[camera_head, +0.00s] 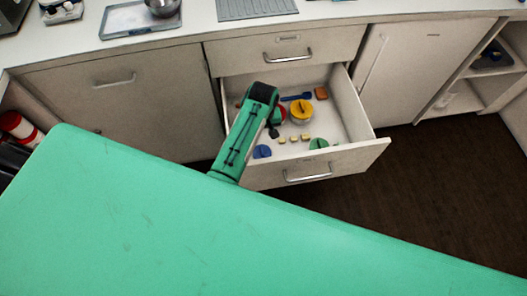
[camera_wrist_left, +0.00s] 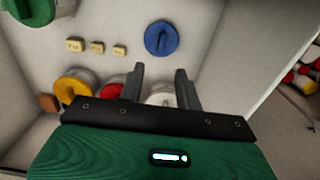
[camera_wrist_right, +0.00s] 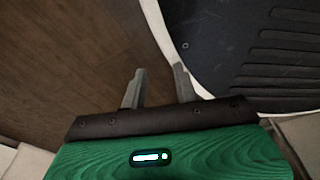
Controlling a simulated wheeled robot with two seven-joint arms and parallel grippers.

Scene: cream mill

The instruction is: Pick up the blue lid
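The blue lid (camera_head: 262,151) lies flat on the floor of an open drawer (camera_head: 345,108), near its front left corner. In the left wrist view the lid (camera_wrist_left: 161,39) is round with a raised bar and lies ahead of the fingertips, apart from them. My left gripper (camera_wrist_left: 159,78) is open and empty over the drawer. In the head view my left arm hides part of the drawer's left side. My right gripper (camera_wrist_right: 157,78) is open and empty, over the floor and away from the drawer.
Small yellow blocks (camera_wrist_left: 97,47), a green lid (camera_head: 318,144), a yellow-lidded jar (camera_head: 301,107) and a red-and-green item (camera_head: 279,114) share the drawer. The drawer walls stand close around them. A counter (camera_head: 190,22) with a tray (camera_head: 120,20) is behind.

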